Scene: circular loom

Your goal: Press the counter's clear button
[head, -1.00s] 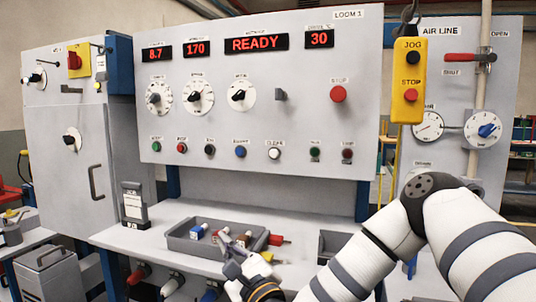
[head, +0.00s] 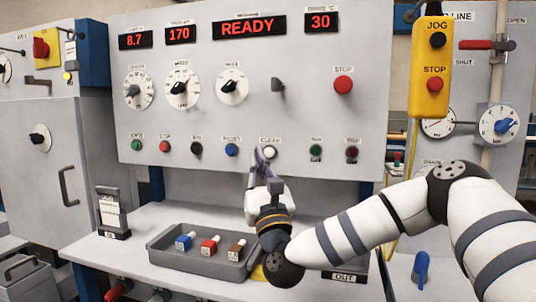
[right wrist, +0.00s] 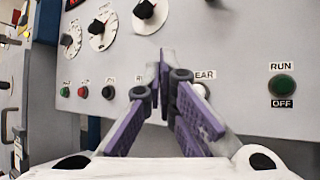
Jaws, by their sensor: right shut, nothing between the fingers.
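The white clear button (head: 270,152) is in the lower button row of the loom panel (head: 300,118), under its CLEAR label. My right gripper (head: 262,157) is shut and empty, with its fingertips just below and left of the button in the head view. In the right wrist view, the purple-padded fingers (right wrist: 167,62) point at the panel, and the right finger partly hides the white button (right wrist: 204,90). I cannot tell whether the fingertips touch the panel. My left gripper is out of view.
A blue button (head: 231,150) is left of the clear button and a green one (head: 316,151) is to its right. A grey tray (head: 205,263) with several small blocks sits on the bench below. A yellow JOG/STOP pendant (head: 430,65) hangs at the right.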

